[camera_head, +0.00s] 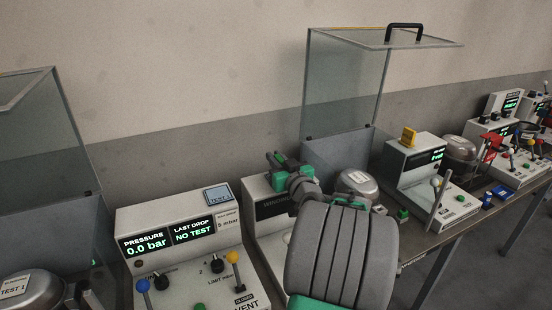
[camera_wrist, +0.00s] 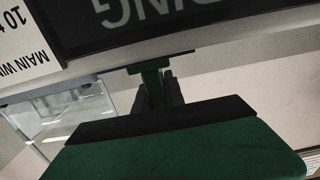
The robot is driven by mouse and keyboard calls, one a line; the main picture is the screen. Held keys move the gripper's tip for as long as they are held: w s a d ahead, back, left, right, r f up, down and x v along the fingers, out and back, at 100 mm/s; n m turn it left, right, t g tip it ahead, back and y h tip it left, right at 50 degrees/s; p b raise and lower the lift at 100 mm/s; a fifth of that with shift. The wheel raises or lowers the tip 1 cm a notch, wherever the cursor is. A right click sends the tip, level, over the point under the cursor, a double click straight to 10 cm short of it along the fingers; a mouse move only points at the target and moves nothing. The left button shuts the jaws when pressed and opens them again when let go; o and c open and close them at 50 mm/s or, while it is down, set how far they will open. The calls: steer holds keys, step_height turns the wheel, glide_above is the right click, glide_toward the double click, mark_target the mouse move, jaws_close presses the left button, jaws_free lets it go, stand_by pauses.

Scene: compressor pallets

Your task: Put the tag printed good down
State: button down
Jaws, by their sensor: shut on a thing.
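My gripper (camera_head: 280,168) is in front of the wall, just above a white console (camera_head: 256,190) with a dark display. It is shut on a small green piece, which shows in the wrist view (camera_wrist: 150,72) between the dark fingers, close to the console's front edge. No print on this piece can be read from here, so I cannot confirm the word good. In the head view the green at the fingertips is small and partly merges with my gripper's own green parts. Whether the piece touches the console is unclear.
Raised clear covers (camera_head: 345,75) stand behind. A small green block (camera_head: 403,214) lies on the bench.

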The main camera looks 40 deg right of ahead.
steer(key=shift+f, duration=0.1)
steer(key=c, duration=1.4)
jaws_free()
steer(key=shift+r, duration=0.3)
steer(key=b+v, duration=0.2)
steer(key=v, duration=1)
steer(key=shift+b, duration=0.3)
steer(key=shift+f, duration=0.1)
